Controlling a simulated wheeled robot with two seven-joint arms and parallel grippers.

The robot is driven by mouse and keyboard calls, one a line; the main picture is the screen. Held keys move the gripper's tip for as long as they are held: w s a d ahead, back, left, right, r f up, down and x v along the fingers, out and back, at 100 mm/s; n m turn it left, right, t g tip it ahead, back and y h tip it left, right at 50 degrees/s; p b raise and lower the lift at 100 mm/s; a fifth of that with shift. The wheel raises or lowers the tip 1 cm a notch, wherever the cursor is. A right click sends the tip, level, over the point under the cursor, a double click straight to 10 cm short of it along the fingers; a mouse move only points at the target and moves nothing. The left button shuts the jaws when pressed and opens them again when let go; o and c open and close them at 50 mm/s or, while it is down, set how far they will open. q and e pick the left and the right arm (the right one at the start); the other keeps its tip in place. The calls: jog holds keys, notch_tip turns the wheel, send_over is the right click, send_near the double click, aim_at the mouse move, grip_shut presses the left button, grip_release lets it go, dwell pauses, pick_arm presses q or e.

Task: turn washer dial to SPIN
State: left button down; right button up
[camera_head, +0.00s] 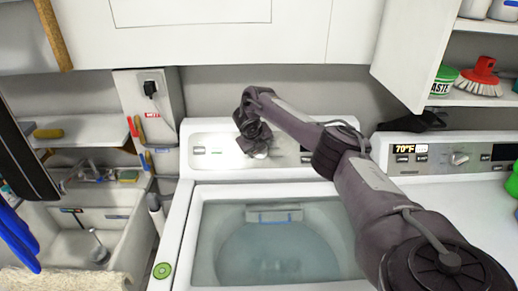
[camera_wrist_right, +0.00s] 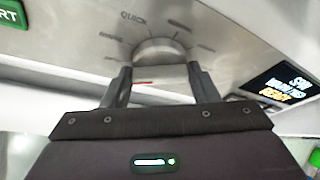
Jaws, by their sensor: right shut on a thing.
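The washer (camera_head: 182,230) stands at the centre of the head view with its lid open and water in the tub. Its control panel (camera_head: 211,150) runs along the back. My right gripper (camera_head: 257,147) is at the panel and hides most of the dial there. In the right wrist view, my right gripper (camera_wrist_right: 160,76) has one finger on each side of the round silver dial (camera_wrist_right: 158,48) and is shut on it. QUICK is printed above the dial; the other labels are blurred. The lit display (camera_wrist_right: 280,88) shows tilted text that seems to include SPIN and READY. My left gripper is not in view.
A second machine's panel (camera_head: 459,158) with a 70°F display is at the right. A sink (camera_head: 119,225) is at the left. White cabinets (camera_head: 230,40) hang above the panel. A shelf (camera_head: 495,101) with a red brush (camera_head: 481,75) is at upper right.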

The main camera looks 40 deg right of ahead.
jog(key=shift+s+f, duration=0.1)
jog(key=shift+f, duration=0.05)
jog(key=o, duration=0.9)
jog(key=shift+o, duration=0.2)
jog(key=shift+a+r, duration=0.25)
jog(key=shift+r, duration=0.25)
jog(key=v, duration=0.6)
jog(key=shift+s+a+r+p, duration=0.15)
jog(key=shift+r+p, duration=0.2)
jog(key=shift+p, duration=0.05)
